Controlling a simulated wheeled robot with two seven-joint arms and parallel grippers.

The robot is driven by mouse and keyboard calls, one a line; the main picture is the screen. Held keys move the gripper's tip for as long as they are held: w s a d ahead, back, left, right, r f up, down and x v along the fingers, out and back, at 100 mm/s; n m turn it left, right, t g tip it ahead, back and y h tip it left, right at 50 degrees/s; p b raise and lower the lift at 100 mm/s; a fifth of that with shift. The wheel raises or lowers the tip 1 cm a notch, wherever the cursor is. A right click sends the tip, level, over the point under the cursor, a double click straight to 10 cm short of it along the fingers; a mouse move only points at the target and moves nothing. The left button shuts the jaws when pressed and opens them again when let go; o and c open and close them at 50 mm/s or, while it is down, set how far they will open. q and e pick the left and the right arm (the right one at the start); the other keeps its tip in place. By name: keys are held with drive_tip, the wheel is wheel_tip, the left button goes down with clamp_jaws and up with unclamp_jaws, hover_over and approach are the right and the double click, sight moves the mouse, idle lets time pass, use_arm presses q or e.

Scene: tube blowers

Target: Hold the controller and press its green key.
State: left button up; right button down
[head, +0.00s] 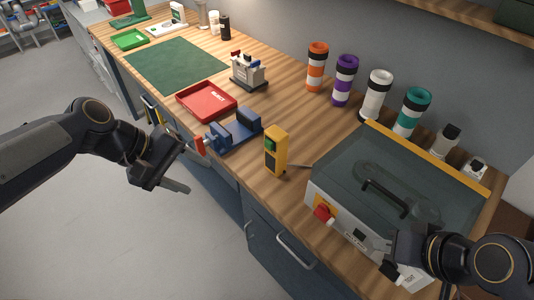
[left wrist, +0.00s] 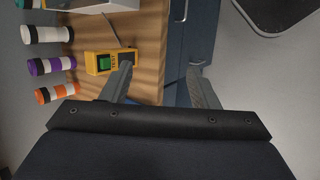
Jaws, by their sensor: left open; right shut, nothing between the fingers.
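The yellow controller (head: 276,152) stands upright near the bench's front edge, with a cable running to the right towards the machine. Its green key (head: 270,145) is on the upper part of its face. In the left wrist view the controller (left wrist: 92,64) and green key (left wrist: 104,62) show just left of the fingers. My left gripper (head: 183,167) is open and empty, in front of the bench edge and left of the controller, apart from it. It also shows in the left wrist view (left wrist: 161,78). My right gripper (head: 392,272) is shut and empty at the machine's front right.
A blue vise (head: 236,131) stands left of the controller, with a red tray (head: 207,101) beyond it. A grey-lidded machine (head: 400,185) with a red switch fills the right. Several banded tubes (head: 345,80) stand along the wall. The floor before the bench is clear.

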use_arm(q)
drive_tip(key=w+d+f+n+g+h+b, duration=0.1)
drive_tip(key=w+d+f+n+h+b, duration=0.1)
drive_tip(key=w+f, duration=0.3)
drive_tip(key=w+d+f+n+g+h+b, duration=0.1)
drive_tip(key=w+d+f+n+b, duration=0.15)
drive_tip(key=w, duration=0.35)
drive_tip(key=n+h+b, duration=0.4)
drive_tip(key=n, duration=0.2)
approach(266, 161)
drive_tip(key=shift+x, duration=0.85)
drive_tip(key=shift+w+f, duration=0.2)
drive_tip(key=shift+f, duration=0.15)
drive_tip(key=shift+w+d+f, duration=0.1)
drive_tip(key=shift+d, duration=0.1)
drive_tip(key=b+x, duration=0.1)
drive_tip(key=x, duration=0.3)
drive_tip(key=b+x, duration=0.1)
drive_tip(key=x, duration=0.2)
drive_tip(key=shift+s+d, duration=0.25)
drive_tip(key=shift+d, duration=0.15)
drive_tip(key=shift+x, duration=0.9)
clamp_jaws()
